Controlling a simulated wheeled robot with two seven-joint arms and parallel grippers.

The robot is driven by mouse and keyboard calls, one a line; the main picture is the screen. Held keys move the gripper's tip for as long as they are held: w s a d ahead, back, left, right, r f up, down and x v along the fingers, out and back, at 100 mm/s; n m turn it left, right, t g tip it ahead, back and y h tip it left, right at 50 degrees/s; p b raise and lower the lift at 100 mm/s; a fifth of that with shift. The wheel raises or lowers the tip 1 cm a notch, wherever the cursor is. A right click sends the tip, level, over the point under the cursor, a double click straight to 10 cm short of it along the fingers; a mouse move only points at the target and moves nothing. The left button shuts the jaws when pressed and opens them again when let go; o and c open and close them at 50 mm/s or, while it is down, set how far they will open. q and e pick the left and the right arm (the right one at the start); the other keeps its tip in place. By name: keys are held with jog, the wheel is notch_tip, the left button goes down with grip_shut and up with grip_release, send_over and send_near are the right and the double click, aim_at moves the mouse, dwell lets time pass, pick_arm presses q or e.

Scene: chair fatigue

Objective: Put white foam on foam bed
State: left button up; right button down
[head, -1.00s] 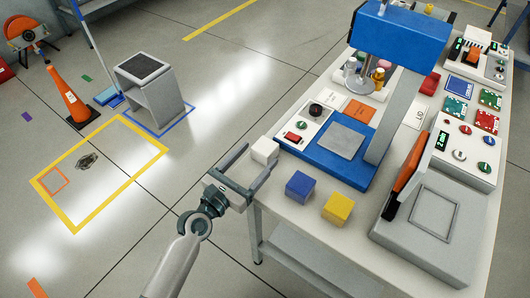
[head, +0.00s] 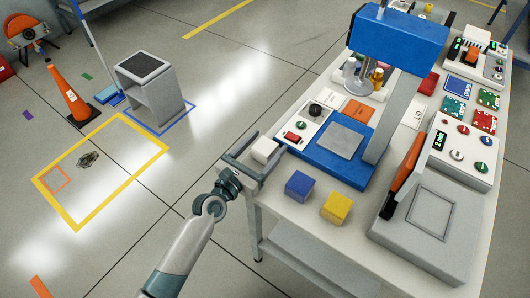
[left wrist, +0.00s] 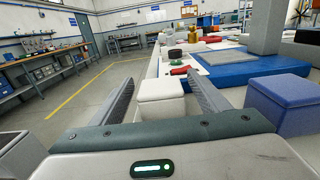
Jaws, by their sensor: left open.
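The white foam cube (head: 264,150) stands at the left edge of the table, left of the blue test machine. It also shows in the left wrist view (left wrist: 161,97), between the two fingers. My left gripper (head: 256,152) is open around the white foam, with a finger on each side; I cannot tell whether they touch it. A flat grey square pad (head: 342,142), perhaps the foam bed, lies on the blue base (head: 322,165) of the machine. My right gripper is not in view.
A blue cube (head: 299,186) and a yellow cube (head: 336,207) stand on the table (head: 300,216) right of my gripper. The machine's blue head (head: 397,38) and grey column (head: 390,115) rise over the base. A grey device with an orange handle (head: 407,162) stands at the right.

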aim_at(265, 145)
pick_arm(q)
jog(key=shift+c, duration=0.4)
jog(key=c, duration=1.1)
jog(key=shift+c, duration=0.2)
jog(key=shift+r, duration=0.1)
jog(key=shift+r+p, duration=0.8)
jog(key=shift+p, duration=0.15)
notch_tip(265, 145, up, 3)
jog(key=p, duration=0.3)
jog(key=s+d+r+p, duration=0.1)
jog(key=d+r+p, duration=0.2)
jog(key=d+p, duration=0.1)
jog(key=s+d+r+p, duration=0.1)
jog(key=d+r+p, duration=0.2)
jog(key=d, duration=0.4)
jog(key=shift+s+d+p, duration=0.25)
jog(key=shift+s+p, duration=0.1)
jog(key=shift+p, duration=0.25)
